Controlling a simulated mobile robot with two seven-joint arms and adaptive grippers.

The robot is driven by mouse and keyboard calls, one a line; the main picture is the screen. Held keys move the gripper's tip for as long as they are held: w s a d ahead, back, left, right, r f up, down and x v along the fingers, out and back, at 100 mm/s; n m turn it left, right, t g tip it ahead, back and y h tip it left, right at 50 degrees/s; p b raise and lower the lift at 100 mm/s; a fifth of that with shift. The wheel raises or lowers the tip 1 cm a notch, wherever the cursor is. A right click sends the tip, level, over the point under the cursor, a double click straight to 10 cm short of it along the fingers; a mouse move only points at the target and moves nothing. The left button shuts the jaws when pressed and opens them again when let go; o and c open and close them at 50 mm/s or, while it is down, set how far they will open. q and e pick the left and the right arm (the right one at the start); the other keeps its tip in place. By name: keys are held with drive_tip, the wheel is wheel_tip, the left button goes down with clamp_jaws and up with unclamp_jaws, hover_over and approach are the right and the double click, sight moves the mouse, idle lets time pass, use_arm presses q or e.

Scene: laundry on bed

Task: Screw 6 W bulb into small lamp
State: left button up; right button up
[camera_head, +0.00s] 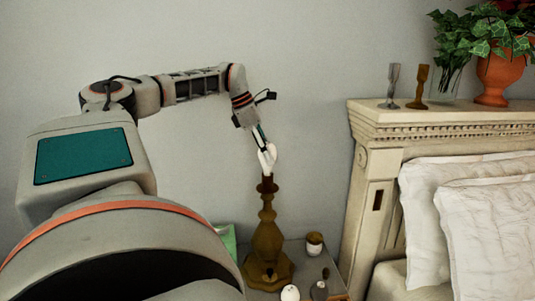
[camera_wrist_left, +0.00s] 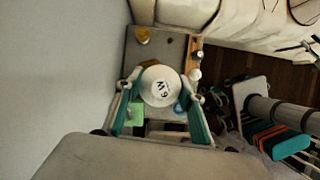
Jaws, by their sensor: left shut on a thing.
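The 6 W bulb (camera_head: 267,158) is white, and its "6 W" mark faces the camera in the left wrist view (camera_wrist_left: 160,88). My left gripper (camera_head: 264,147) is shut on the bulb, with a finger on each side of it. The small lamp (camera_head: 266,243) is a brown turned stand without a shade on the nightstand. The bulb is upright on top of the lamp, its lower end at the socket (camera_head: 267,184). I cannot tell how far the base sits in the socket. In the wrist view the bulb hides most of the lamp. My right gripper does not show.
The grey nightstand (camera_head: 305,262) also holds a small pot (camera_head: 314,243), a white round object (camera_head: 290,293) and a green box (camera_head: 227,240). The bed's carved headboard (camera_head: 365,165) stands close on the right, with candlesticks and a plant (camera_head: 490,35) on top. The wall is behind.

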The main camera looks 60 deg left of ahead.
use_arm(q)
drive_tip(key=shift+m+g+h, duration=0.3)
drive_tip(key=shift+m+h, duration=0.2)
drive_tip(key=shift+m, duration=1)
drive_tip(key=shift+f+m+g+h, duration=0.1)
drive_tip(key=shift+m+g+h, duration=0.2)
drive_tip(key=shift+m, duration=0.6)
drive_tip(key=shift+m+g, duration=0.3)
drive_tip(key=shift+m, duration=0.5)
drive_tip(key=shift+m+g+h, duration=0.4)
drive_tip(key=shift+m+g, duration=0.2)
drive_tip(key=shift+m, duration=1.1)
